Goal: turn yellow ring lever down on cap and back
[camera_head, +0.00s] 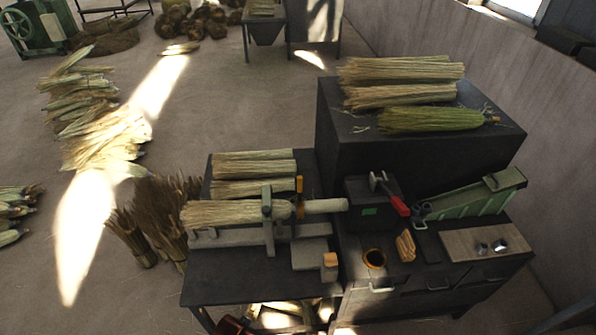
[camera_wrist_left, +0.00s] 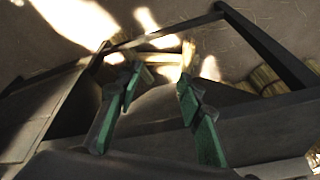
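An upright orange-yellow lever (camera_head: 300,187) stands at the end of the broom clamp, by a pale round handle (camera_head: 326,206). I cannot tell which of these is the ring lever. Small metal caps (camera_head: 499,245) sit on a board at the right. My left gripper (camera_wrist_left: 160,76) shows only in the left wrist view, its green-padded fingers apart with nothing between them. It is near dark table edges. Neither gripper shows in the head view, so its distance to the ring is unclear.
A broom-straw bundle (camera_head: 225,212) lies in the grey clamp (camera_head: 268,220). A black box with a red handle (camera_head: 399,205) stands right of it. A green sloped tray (camera_head: 470,203) and a tall block (camera_head: 335,130) with straw stand behind. Floor at the left has straw piles.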

